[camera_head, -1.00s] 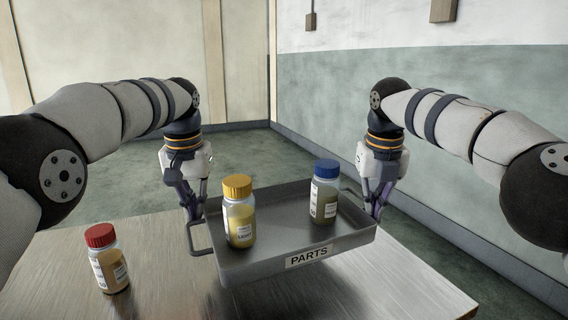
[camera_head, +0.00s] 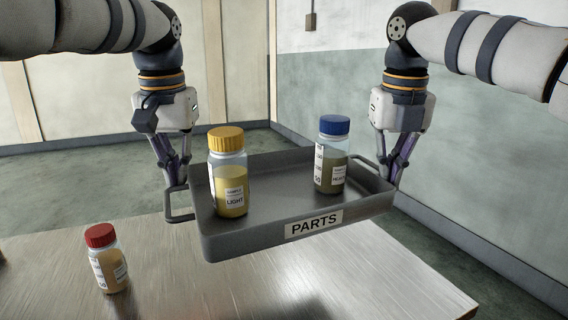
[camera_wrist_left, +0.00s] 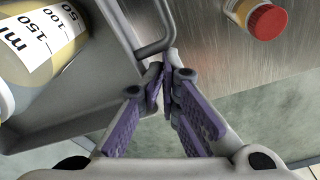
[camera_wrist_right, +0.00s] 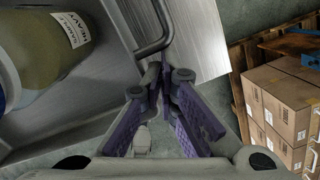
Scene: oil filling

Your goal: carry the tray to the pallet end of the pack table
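The grey tray (camera_head: 262,235) with a PARTS label hangs level above the metal pack table (camera_head: 180,285). A yellow-capped bottle (camera_head: 228,175) marked LIGHT stands upright in its left part. A blue-capped bottle (camera_head: 332,155) stands upright in its right part; the right wrist view (camera_wrist_right: 60,40) shows its HEAVY label. My left gripper (camera_head: 176,190) is shut on the tray's left handle, seen also in the left wrist view (camera_wrist_left: 150,48). My right gripper (camera_head: 390,180) is shut on the right handle, seen in the right wrist view (camera_wrist_right: 152,45).
A red-capped bottle (camera_head: 107,260) stands on the table at the left, apart from the tray. The table's right part is bare. Stacked cardboard boxes (camera_wrist_right: 285,105) on a wooden pallet show beyond the table edge in the right wrist view. A wall is behind at right.

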